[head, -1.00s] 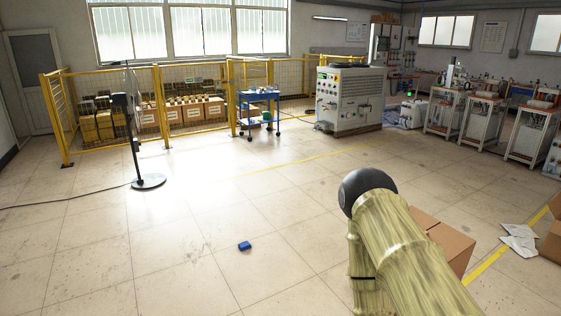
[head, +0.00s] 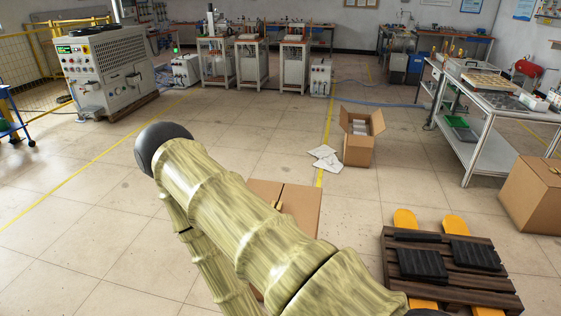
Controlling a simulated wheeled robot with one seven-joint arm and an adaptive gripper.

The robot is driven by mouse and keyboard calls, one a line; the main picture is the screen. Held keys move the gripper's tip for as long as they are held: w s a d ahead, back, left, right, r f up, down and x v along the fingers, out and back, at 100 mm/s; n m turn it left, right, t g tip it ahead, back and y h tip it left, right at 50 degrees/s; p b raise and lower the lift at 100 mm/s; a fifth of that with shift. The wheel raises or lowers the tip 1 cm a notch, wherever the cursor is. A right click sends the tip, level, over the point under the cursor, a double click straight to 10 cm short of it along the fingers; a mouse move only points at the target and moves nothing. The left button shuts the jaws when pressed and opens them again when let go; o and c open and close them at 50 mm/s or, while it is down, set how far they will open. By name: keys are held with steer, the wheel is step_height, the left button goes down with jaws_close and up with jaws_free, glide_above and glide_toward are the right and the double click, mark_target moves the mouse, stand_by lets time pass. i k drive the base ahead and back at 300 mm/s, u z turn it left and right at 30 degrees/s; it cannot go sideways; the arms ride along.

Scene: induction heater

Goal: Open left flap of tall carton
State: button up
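A brown carton (head: 304,208) stands in the middle, partly hidden behind my sleeved arm. Its visible top looks closed, with a small yellowish mark on it; its left side and lower part are mostly covered. Another brown carton (head: 358,152) stands farther back with its flaps up and pale items inside. I cannot tell for certain which one is the tall carton. My arm crosses the lower middle of the view, and my gripper is not visible.
A dark pallet (head: 440,268) with black pieces and yellow forks lies at lower right. A large carton (head: 530,195) stands at the right edge beside a metal workbench (head: 475,135). White sheets (head: 325,158) lie on the floor. The floor at left is clear.

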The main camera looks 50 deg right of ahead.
mark_target(303, 202)
steer(key=z, duration=0.7)
steer(key=i, duration=1.45)
steer(key=z, duration=0.8)
steer(key=i, duration=0.45)
steer(key=u, duration=0.05)
